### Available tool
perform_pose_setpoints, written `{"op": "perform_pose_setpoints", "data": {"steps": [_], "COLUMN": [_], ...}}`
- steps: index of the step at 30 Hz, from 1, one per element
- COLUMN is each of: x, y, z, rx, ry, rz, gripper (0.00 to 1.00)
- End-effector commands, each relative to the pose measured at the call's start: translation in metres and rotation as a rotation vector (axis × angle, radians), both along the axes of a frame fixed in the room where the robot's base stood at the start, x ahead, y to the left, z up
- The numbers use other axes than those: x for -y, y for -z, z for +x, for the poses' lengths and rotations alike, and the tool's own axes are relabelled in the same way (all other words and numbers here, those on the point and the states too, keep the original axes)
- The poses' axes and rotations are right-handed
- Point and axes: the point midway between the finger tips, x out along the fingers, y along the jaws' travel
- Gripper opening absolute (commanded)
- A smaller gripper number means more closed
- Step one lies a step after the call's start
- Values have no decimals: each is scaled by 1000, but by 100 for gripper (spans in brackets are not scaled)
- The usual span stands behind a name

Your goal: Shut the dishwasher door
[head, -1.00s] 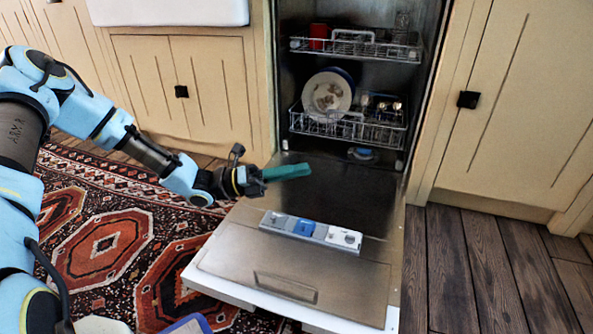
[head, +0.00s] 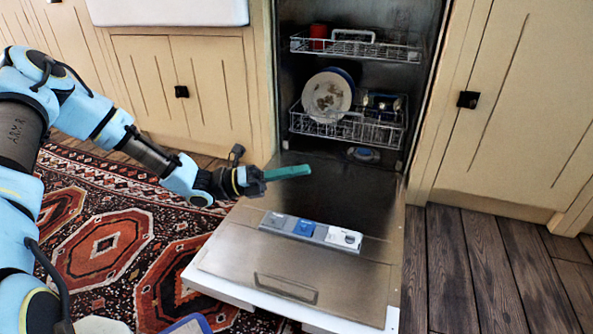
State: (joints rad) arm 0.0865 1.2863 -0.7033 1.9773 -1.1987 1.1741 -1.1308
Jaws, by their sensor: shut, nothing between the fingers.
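The dishwasher door (head: 220,262) is folded down, lying open and roughly level in front of the dishwasher. Its inner face is up, with a grey and blue dispenser strip (head: 311,231) on it. The dishwasher cavity (head: 385,18) stands open behind it. My gripper (head: 309,170), with teal fingers, is shut and empty. In the picture it overlaps the rear left part of the door's inner face; whether it touches the door I cannot tell. My arm reaches in from the left.
The upper rack (head: 393,52) holds a red cup (head: 318,36), and the lower rack (head: 345,129) holds plates (head: 326,97); both racks sit inside the cavity. Cream cabinets (head: 222,95) flank it. A patterned rug (head: 105,245) lies left; the wooden floor (head: 480,270) at right is clear.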

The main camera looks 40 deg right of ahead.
Motion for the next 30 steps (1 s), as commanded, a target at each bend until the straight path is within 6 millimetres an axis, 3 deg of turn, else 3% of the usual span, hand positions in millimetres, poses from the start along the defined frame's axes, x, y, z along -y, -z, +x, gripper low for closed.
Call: {"op": "perform_pose_setpoints", "data": {"steps": [11,24,30], "x": [0,0,0], "y": [0,0,0], "z": [0,0,0], "rx": [0,0,0], "ry": [0,0,0], "rz": [0,0,0], "gripper": [0,47,47]}}
